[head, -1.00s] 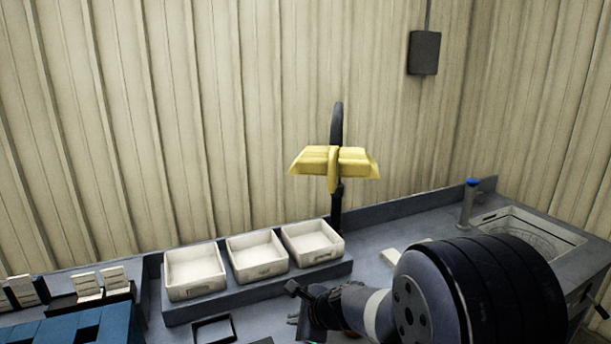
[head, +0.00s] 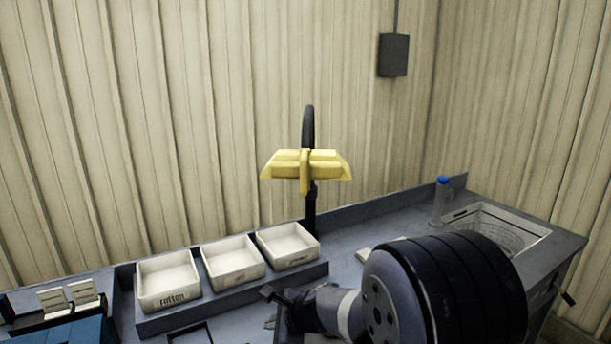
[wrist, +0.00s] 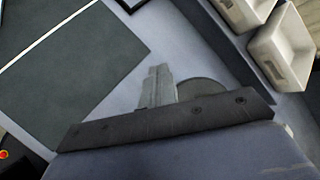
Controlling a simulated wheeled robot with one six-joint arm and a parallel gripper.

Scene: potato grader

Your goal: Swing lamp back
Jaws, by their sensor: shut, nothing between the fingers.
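The lamp has a yellow head (head: 283,165) on a dark curved arm (head: 308,122) and a dark post (head: 310,215). It stands upright behind the rightmost white tray, near the back of the bench. My gripper (head: 272,294) is low in the head view, in front of the trays, below and nearer than the lamp and clear of it. In the wrist view my gripper (wrist: 158,72) shows its fingers together and empty above the grey bench top. The lamp is not in the wrist view.
Three white trays (head: 168,301) stand on a raised ledge; the left one reads "rotten". A sink (head: 500,232) and a blue-topped bottle (head: 440,203) are at the right. A dark mat (wrist: 65,65) lies beside my gripper in the wrist view.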

